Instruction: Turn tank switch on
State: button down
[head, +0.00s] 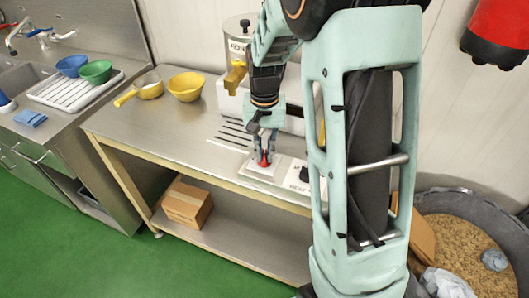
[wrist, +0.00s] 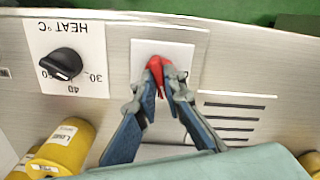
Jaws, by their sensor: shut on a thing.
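The tank switch (wrist: 160,72) is a red lever on a white plate (wrist: 178,51) set in the steel bench top. In the head view the red switch (head: 264,160) shows at the tips of my gripper, on its white plate near the bench's front edge. My gripper (wrist: 162,84) points down at it with its two blue-grey fingers closed on the red lever, one on each side. In the head view my gripper (head: 265,150) hides part of the lever. I cannot tell which position the lever is in.
A black heat knob (wrist: 62,64) sits beside the switch plate. Dark slots (wrist: 230,115) lie on its other side. A kettle with a yellow tap (head: 235,75) stands behind. The front-left bench top is clear.

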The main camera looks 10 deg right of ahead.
aim_at(264, 154)
jog(key=shift+m, duration=1.9)
jog(key=c, duration=2)
grip_release()
notch_tip(264, 154, up, 12)
jog(key=shift+r, duration=0.1)
